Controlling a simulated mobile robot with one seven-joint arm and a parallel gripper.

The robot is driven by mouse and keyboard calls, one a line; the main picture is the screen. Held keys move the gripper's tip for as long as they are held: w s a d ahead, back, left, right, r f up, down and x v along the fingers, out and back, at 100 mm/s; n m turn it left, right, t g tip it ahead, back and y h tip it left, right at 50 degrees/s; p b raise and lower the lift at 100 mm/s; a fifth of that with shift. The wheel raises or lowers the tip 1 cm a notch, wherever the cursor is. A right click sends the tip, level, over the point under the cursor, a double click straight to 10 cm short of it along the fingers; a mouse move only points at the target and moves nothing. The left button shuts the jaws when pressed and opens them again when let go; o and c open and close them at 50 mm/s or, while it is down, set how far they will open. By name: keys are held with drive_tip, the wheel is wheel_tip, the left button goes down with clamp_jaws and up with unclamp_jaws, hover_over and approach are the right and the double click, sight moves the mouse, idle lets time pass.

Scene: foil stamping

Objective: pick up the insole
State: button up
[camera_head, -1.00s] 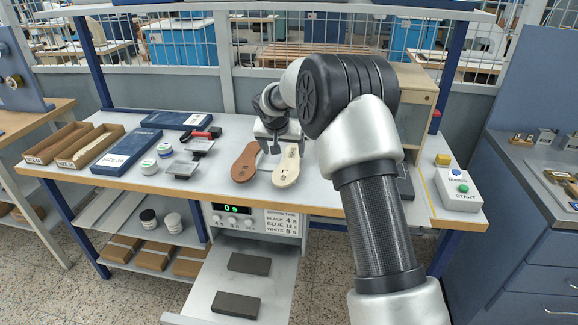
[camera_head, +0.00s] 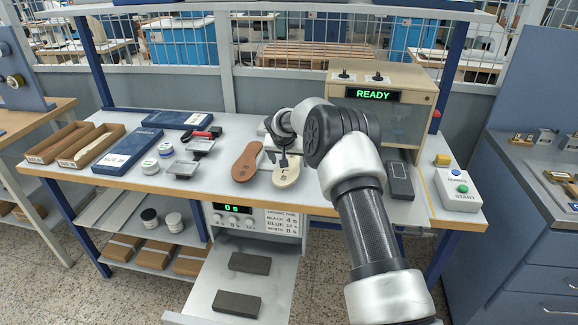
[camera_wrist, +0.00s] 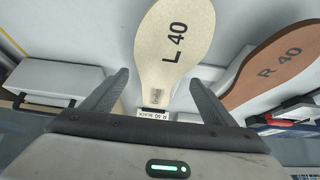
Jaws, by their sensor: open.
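The cream insole (camera_head: 286,178), marked L 40, lies flat on the workbench next to a brown insole (camera_head: 246,163) marked R 40. My gripper (camera_head: 281,153) is open and empty above the far part of the cream insole, partly hiding it in the head view. In the wrist view the cream insole (camera_wrist: 176,45) stretches ahead of my gripper (camera_wrist: 159,77), its narrow end between the spread fingers. The brown insole (camera_wrist: 280,72) is to the right there, outside the fingers. Whether the fingertips touch the bench cannot be told.
A small card reading R 40 BLACK (camera_wrist: 158,114) shows by the narrow end. A cabinet with a READY display (camera_head: 373,94) stands behind right, a START box (camera_head: 457,190) at the right. Blue boxes (camera_head: 127,150), jars and trays are left. An open drawer (camera_head: 285,265) juts out below.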

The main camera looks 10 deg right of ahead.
drive_tip(key=c, duration=1.1)
drive_tip(key=shift+c, duration=0.2)
drive_tip(key=shift+r, duration=0.1)
